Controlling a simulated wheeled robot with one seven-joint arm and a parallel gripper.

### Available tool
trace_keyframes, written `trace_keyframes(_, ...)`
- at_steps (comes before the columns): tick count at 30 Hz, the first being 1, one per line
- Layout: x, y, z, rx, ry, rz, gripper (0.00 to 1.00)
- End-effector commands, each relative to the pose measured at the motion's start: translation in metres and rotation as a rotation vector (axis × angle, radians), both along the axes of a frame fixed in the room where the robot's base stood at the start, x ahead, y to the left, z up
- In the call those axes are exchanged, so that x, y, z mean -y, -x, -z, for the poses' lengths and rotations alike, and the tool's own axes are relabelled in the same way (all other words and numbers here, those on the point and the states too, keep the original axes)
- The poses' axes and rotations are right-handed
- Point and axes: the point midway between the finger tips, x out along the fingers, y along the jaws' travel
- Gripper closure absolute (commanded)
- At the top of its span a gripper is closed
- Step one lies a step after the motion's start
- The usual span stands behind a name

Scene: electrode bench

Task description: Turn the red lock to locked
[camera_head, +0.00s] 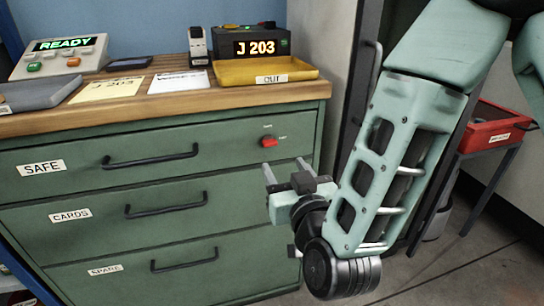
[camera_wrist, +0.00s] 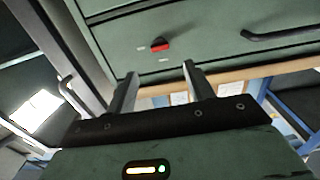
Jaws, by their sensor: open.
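The red lock (camera_head: 269,142) is a small knob on the front of the top green drawer (camera_head: 222,133), right of the handle. That drawer is labelled SAFE and looks shut. Small labels sit above and to the right of the knob, too small to read. The knob's long side looks roughly sideways, toward the right label. In the wrist view the red lock (camera_wrist: 161,45) shows just beyond the fingertips, between them. My gripper (camera_head: 286,168) is open and empty, below and slightly right of the lock in the head view. Its two fingers (camera_wrist: 160,71) are apart and do not touch the lock.
Lower drawers labelled CARDS (camera_head: 72,215) and SPARE (camera_head: 105,269) have protruding black handles. The wooden top (camera_head: 150,103) overhangs the drawers and holds a yellow tray (camera_head: 265,72), papers and devices. A red bin (camera_head: 490,125) stands on a stand at right.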

Motion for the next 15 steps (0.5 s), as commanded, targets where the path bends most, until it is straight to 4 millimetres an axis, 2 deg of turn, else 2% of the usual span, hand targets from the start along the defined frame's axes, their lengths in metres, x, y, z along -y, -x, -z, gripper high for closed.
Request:
trace_keyframes(3, -0.006, -0.026, -0.002, 0.001, -0.002, 0.004, 0.47)
trace_keyframes(9, -0.017, -0.063, -0.001, 0.0, -0.002, 0.003, 0.47)
trace_keyframes(15, -0.024, -0.086, -0.001, 0.0, -0.001, 0.001, 0.47)
